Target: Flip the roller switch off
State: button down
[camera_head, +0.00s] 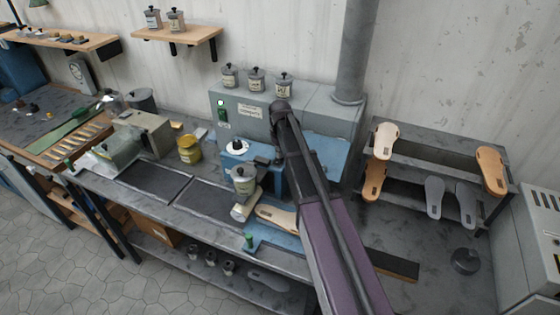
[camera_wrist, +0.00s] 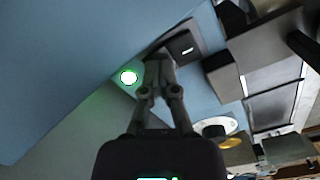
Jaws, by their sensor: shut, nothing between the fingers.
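In the wrist view my gripper (camera_wrist: 158,66) is shut and empty. Its tips are close to a lit green round lamp (camera_wrist: 128,77) on their left. A dark box-like piece with a small white mark (camera_wrist: 187,50), perhaps the switch, shows just beyond the tips to the right; I cannot tell whether they touch it. In the head view a lit green lamp (camera_head: 221,103) with a green part below it is on the grey cabinet (camera_head: 325,113). My arm covers part of the cabinet, and my fingertips cannot be made out there. The switch's position is not readable.
The blue machine (camera_head: 237,162) with a white dial stands in front of the cabinet. A pale roller-like cylinder (camera_head: 244,212) and a sandal sole (camera_head: 277,217) are before it. A yellow tin (camera_head: 189,149) is to the left. A sandal rack (camera_head: 433,150) stands right.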

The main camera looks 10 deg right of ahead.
dwell(0.4)
jog(key=shift+r+p, duration=3.4)
jog(key=shift+p, duration=0.05)
jog(key=shift+s, duration=0.45)
jog(key=s+m, duration=0.5)
jog(key=s, duration=1.7)
jog(key=s+f+b, duration=0.1)
jog(key=f+b, duration=0.6)
jog(key=s+f+b, duration=0.1)
jog(key=f+b, duration=0.3)
jog(key=shift+s+d, duration=0.25)
jog(key=shift+s, duration=0.05)
jog(key=shift+s+f+b, duration=0.3)
jog(key=shift+f+b, duration=0.55)
